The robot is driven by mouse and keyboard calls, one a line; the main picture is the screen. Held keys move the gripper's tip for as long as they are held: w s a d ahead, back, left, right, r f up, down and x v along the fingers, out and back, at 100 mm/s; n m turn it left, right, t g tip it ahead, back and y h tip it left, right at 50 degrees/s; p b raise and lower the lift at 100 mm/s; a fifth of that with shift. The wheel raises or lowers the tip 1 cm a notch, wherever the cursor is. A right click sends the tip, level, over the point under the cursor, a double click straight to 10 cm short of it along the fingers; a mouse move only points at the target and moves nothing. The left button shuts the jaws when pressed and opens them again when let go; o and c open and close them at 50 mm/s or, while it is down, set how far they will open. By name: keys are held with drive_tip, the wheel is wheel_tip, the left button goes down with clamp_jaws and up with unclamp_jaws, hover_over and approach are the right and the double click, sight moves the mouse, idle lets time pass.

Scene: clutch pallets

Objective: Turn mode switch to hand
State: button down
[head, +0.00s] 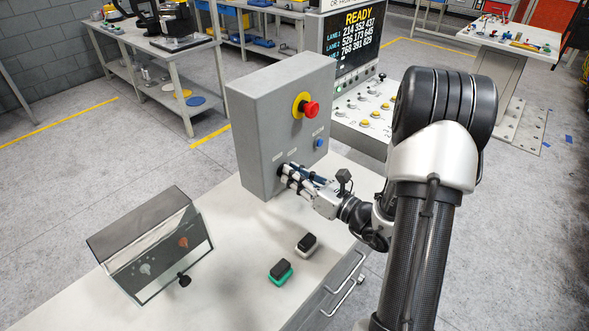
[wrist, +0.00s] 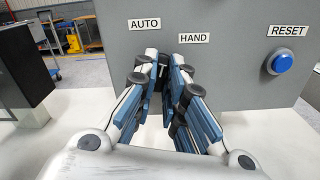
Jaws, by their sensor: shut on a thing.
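The mode switch (wrist: 163,72) is a dark knob with a white mark, low on the front of the grey control box (head: 262,125). It sits below the AUTO label (wrist: 144,23) and the HAND label (wrist: 193,38). My gripper (head: 284,172) reaches the box front from the right in the head view. In the wrist view my gripper's fingers (wrist: 166,72) are closed in on both sides of the knob and shut on it. The fingers hide most of the knob, and I cannot tell which label its mark points to.
The box carries a red emergency button (head: 311,109) and a blue RESET button (wrist: 283,62). A glass-fronted box (head: 150,245) stands on the bench at left. A green-based block (head: 279,272) and a white-based block (head: 306,244) lie in front.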

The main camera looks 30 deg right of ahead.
drive_tip(key=shift+f+m+p, duration=0.1)
drive_tip(key=shift+m+p, duration=3.9)
drive_tip(key=shift+m, duration=0.3)
drive_tip(key=c, duration=1.7)
unclamp_jaws()
drive_tip(key=shift+o, duration=0.2)
drive_tip(key=shift+d, duration=0.1)
drive_tip(key=v, duration=1.2)
